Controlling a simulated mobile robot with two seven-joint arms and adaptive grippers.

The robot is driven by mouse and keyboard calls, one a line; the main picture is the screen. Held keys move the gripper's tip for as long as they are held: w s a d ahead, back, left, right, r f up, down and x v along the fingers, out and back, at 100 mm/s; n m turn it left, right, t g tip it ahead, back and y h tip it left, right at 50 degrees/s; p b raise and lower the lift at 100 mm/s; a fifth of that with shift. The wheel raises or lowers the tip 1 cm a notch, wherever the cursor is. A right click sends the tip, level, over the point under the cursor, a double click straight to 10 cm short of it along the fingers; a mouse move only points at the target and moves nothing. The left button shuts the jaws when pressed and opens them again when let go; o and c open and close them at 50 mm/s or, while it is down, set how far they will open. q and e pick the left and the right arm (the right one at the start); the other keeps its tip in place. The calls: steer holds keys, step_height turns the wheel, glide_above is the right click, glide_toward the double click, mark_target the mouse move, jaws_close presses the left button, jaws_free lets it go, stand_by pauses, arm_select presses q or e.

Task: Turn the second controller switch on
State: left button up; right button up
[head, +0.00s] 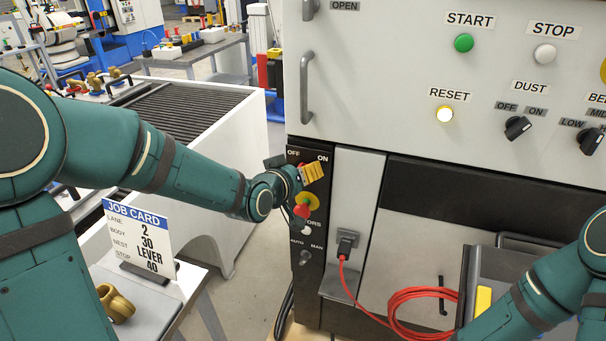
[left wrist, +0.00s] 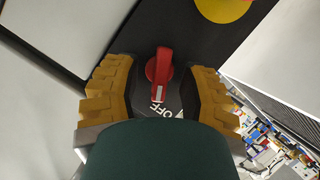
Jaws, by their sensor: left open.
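A black control panel (head: 340,190) on the machine front carries OFF and ON labels at its top. A red rotary switch (left wrist: 159,70) shows in the left wrist view, its white-marked end pointing to the OFF label (left wrist: 160,108). My left gripper (head: 313,173) is at the top of this panel. Its yellow fingers also show in the left wrist view (left wrist: 160,84), open on either side of the red handle, with a gap on both sides. In the head view my gripper mostly hides the switch. My right gripper is out of view; only my right arm shows.
Just below my left gripper are a red button on a yellow disc (head: 305,205) and an AUTO/MAN switch (head: 305,257). A red cable (head: 345,270) hangs beside the panel. A job card (head: 140,232) stands on the left table. DUST knob (head: 517,127) is upper right.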

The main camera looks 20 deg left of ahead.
arm_select(q)
steer(key=shift+w, duration=0.1)
steer(key=shift+c, duration=0.4)
jaws_close()
steer(key=shift+d+r+m+y+p, duration=0.15)
steer(key=shift+m+y+p, duration=0.45)
steer(key=shift+m, duration=0.2)
steer(key=m+y+p, duration=0.2)
steer(key=m+p, duration=0.1)
steer(key=p, duration=0.1)
steer(key=shift+d, duration=0.1)
steer(key=shift+m+y+p, duration=0.8)
steer(key=shift+m+p, duration=0.2)
steer(key=shift+p, duration=0.1)
steer(key=shift+m+y+p, duration=0.4)
steer(key=shift+m+p, duration=0.05)
steer(key=shift+m, duration=0.25)
